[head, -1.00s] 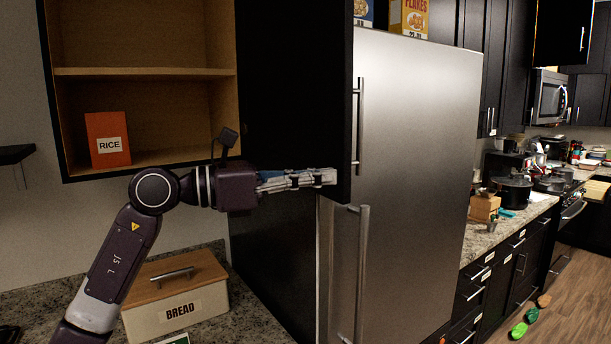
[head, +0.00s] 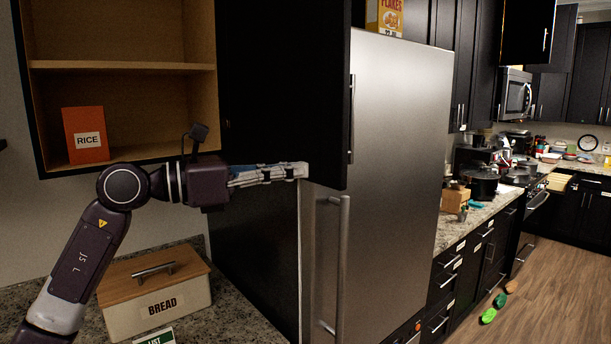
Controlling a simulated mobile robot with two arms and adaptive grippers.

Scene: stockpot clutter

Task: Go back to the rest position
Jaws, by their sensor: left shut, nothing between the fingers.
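My left gripper (head: 297,171) is shut and empty. My left arm comes up from the lower left, bent at the elbow, in front of the wall below the cabinet. My right gripper is not in view.
An open wooden cabinet (head: 120,67) holds an orange rice box (head: 85,135). A bread box (head: 157,300) stands on the counter below my arm. A steel fridge (head: 400,150) is right of the gripper. Green and brown items (head: 489,316) lie on the floor.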

